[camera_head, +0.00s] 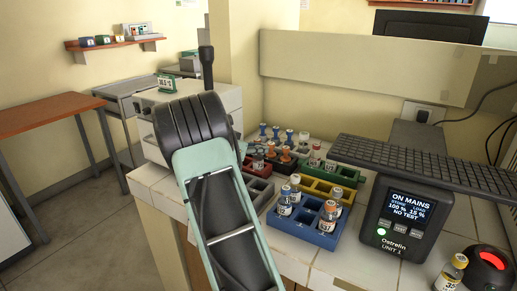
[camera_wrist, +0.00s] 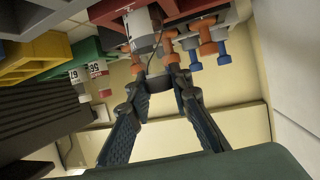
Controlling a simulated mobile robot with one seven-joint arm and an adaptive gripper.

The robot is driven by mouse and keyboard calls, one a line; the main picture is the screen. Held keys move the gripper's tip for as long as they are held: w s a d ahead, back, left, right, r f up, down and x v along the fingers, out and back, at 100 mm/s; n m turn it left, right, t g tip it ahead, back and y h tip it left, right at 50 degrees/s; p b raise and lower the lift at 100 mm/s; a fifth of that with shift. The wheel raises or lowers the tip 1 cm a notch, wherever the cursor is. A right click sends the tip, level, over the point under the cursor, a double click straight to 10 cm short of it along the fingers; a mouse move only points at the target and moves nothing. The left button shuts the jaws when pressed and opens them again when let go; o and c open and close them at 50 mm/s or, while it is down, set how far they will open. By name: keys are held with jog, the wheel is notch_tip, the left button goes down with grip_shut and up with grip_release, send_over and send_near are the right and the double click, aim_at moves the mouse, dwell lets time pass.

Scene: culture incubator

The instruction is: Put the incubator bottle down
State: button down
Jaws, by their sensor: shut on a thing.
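In the wrist view, which looks upside down, my gripper (camera_wrist: 160,88) is closed around the dark cap end of an incubator bottle (camera_wrist: 142,36). The bottle has a grey-white body and label and overlaps the edge of a red rack (camera_wrist: 105,12). I cannot tell whether it sits in a slot or is just above it. In the head view my arm hides the gripper. A small labelled bottle (camera_head: 258,163) shows just right of my arm by the dark red rack; I cannot tell if it is the held one.
Orange stoppers (camera_wrist: 206,38) and blue stoppers (camera_wrist: 191,52) stand close beside the held bottle. A blue rack (camera_head: 318,238) with several bottles, a yellow rack (camera_head: 349,194) and a green rack (camera_head: 347,176) lie right. The Ostrelin unit (camera_head: 403,225) stands further right.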

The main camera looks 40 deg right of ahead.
jog(key=shift+f+b, duration=0.1)
jog(key=shift+b, duration=0.4)
jog(key=c, duration=1.8)
grip_release()
jog(key=shift+o, duration=0.2)
jog(key=shift+r+p, duration=0.3)
jog(key=shift+p, duration=0.2)
jog(key=v, duration=1.2)
jog(key=shift+b, duration=0.4)
jog(key=shift+s+f, duration=0.1)
